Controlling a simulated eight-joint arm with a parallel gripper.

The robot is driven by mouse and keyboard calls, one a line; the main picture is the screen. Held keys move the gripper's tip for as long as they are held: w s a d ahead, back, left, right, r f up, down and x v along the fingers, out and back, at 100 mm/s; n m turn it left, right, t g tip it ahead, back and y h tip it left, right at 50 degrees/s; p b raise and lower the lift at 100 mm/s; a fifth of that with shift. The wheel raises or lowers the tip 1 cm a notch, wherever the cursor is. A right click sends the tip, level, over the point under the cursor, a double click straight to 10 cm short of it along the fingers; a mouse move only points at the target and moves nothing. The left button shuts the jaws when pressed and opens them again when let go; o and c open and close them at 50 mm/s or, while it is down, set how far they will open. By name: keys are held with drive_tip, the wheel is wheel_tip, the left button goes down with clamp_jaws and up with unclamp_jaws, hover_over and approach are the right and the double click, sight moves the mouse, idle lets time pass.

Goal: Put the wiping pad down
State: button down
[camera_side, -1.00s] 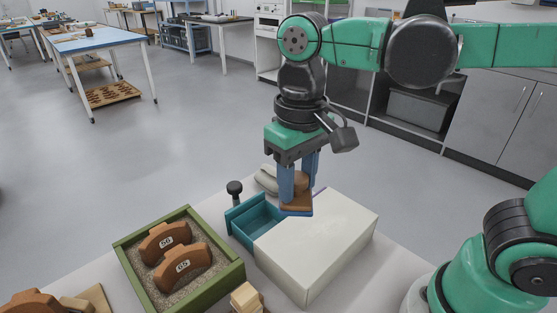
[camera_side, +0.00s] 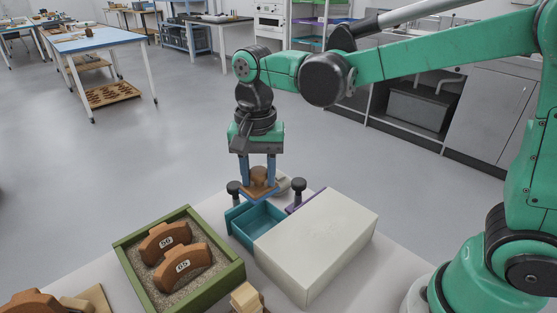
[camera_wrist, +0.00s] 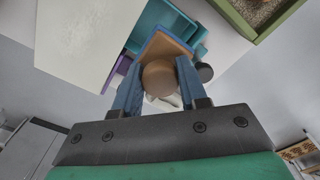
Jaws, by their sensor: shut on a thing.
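My gripper (camera_side: 258,180) is shut on the wiping pad (camera_side: 259,191), a flat brown pad with a blue underside and a rounded wooden knob. The fingers grip the knob; in the wrist view the pad (camera_wrist: 167,47) sits between the fingertips (camera_wrist: 158,78). The pad is held in the air above or just behind the teal drawer (camera_side: 243,235); the exact height is hard to tell. The teal drawer juts from the white box (camera_side: 320,250) and also shows in the wrist view (camera_wrist: 150,20).
A green-framed sand tray (camera_side: 228,275) holds two brown sherds marked 56 and 65. Dark round knobs (camera_side: 233,188) (camera_side: 298,186) stand behind the drawer, the right one by a purple part. A pale object (camera_side: 282,181) lies behind the pad. Wooden blocks (camera_side: 246,297) lie in front.

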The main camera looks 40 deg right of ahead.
wheel_tip(320, 180, down, 10)
drive_tip(key=shift+f, duration=0.1)
idle(0.4)
drive_tip(key=shift+c, duration=2.4)
unclamp_jaws()
drive_tip(key=shift+f, duration=0.1)
